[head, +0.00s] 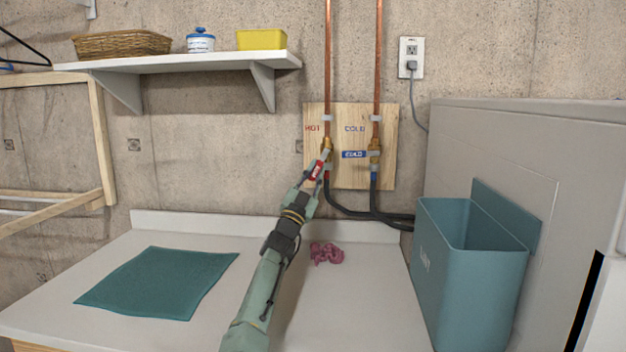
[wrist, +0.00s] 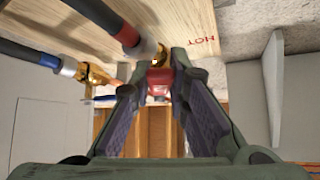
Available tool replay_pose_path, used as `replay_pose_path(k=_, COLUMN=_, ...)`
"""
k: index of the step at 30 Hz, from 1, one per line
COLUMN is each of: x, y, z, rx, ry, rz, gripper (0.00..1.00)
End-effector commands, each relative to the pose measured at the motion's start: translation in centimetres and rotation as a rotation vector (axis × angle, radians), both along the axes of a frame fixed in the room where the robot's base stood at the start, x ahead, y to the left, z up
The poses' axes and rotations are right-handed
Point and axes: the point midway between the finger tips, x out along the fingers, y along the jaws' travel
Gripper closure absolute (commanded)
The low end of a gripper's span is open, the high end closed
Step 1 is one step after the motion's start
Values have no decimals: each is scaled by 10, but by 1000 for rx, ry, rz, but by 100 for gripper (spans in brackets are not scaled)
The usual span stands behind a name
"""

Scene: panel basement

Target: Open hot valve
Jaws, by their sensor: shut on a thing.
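The hot valve (head: 327,146) is a brass fitting on the left copper pipe, on a wooden board (head: 389,111) marked HOT and COLD. Its red handle (head: 315,170) slants down and left from the valve. It also shows in the wrist view (wrist: 160,79). My gripper (head: 311,181) reaches up from below and is shut on the red handle, with a finger on each side of it. The cold valve (head: 375,147) stands to the right with its blue handle (head: 354,154) lying sideways, pointing left.
Black hoses (head: 345,211) run from the valves to the right behind a grey machine (head: 520,150). A teal bin (head: 470,275) hangs on the machine. A teal cloth (head: 158,282) and a crumpled pink cloth (head: 326,253) lie on the white counter. A shelf (head: 190,62) is at upper left.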

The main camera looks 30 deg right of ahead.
Motion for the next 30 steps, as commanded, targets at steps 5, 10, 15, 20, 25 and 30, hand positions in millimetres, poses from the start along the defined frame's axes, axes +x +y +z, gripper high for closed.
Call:
replay_pose_path(k=5, x=-2, y=-11, z=-6, rx=-33, ry=28, rz=-5, gripper=100)
replay_pose_path(k=10, x=-1, y=-14, z=-4, rx=-51, ry=41, rz=-4, gripper=100)
replay_pose_path(k=15, x=0, y=-14, z=-3, rx=-54, ry=44, rz=-4, gripper=100)
replay_pose_path(k=20, x=0, y=-14, z=-3, rx=-54, ry=44, rz=-4, gripper=100)
replay_pose_path(k=25, x=0, y=-13, z=-2, rx=-54, ry=44, rz=-3, gripper=78)
replay_pose_path(k=30, x=1, y=-12, z=-2, rx=-56, ry=46, rz=-2, gripper=67)
